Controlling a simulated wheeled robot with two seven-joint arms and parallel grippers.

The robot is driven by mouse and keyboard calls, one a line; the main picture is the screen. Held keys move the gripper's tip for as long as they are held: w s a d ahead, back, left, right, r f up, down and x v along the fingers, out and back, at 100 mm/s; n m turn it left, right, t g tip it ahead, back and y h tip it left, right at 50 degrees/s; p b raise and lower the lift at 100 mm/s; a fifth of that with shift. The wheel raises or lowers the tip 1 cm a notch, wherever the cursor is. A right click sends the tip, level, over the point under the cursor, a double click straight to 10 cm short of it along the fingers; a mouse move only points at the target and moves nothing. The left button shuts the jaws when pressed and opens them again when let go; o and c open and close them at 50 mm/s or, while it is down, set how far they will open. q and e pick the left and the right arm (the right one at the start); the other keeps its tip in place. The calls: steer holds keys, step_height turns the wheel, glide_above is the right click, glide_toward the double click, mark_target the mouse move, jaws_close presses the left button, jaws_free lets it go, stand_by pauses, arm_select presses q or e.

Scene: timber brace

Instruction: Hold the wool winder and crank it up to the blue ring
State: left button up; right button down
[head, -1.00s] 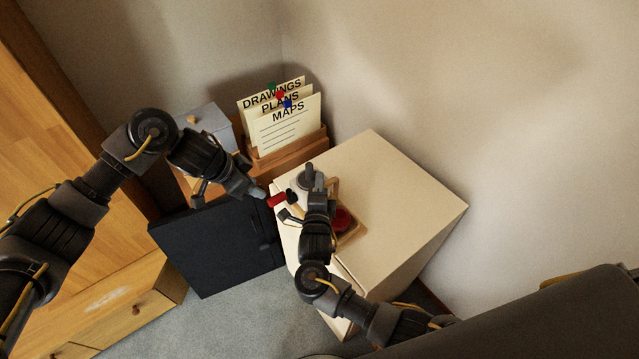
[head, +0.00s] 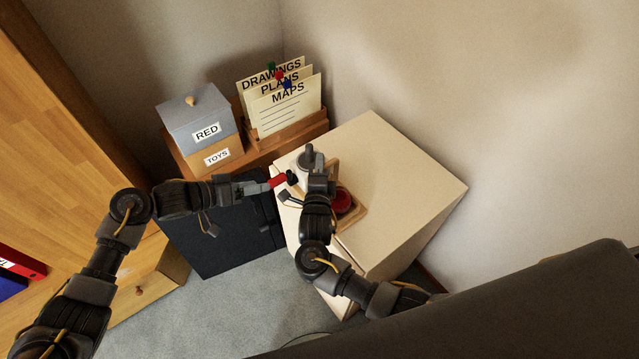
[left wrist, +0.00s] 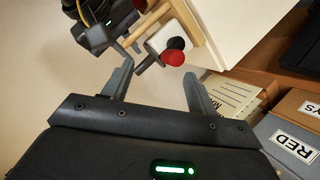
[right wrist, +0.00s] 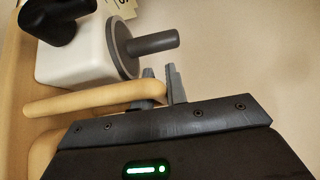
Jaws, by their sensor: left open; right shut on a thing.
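The wool winder has a tan wooden frame (head: 350,219), a white block (right wrist: 75,55) and a grey disc with a peg (right wrist: 152,44). It stands on the cream cabinet in the head view. Its crank ends in a red grip (head: 277,181) pointing left, beside a black part (head: 292,177). My right gripper (right wrist: 160,86) is shut on the frame's rounded wooden bar (right wrist: 85,101). My left gripper (left wrist: 158,73) is open; the red grip (left wrist: 172,57) lies just beyond its fingertips, near the gap between them. I cannot make out a blue ring.
The cream cabinet (head: 405,165) has a bare top right of the winder. A dark panel (head: 225,240) stands left of it. A round red thing (head: 343,202) sits on the frame.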

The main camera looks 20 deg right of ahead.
mark_target(276, 181)
arm_select(q)
steer(key=shift+n+t, duration=0.7)
steer(key=shift+n, duration=0.1)
steer(key=shift+w+a+f+x, duration=0.15)
steer(key=shift+f+x, duration=0.1)
steer(key=shift+x, duration=1.15)
steer(key=shift+w+a+f+x, duration=0.15)
steer(key=shift+f+x, duration=0.1)
steer(key=shift+x, duration=1.15)
steer(key=shift+w+a+f+x, duration=0.1)
steer(key=shift+a+f+x, duration=0.15)
steer(key=shift+x, duration=1.2)
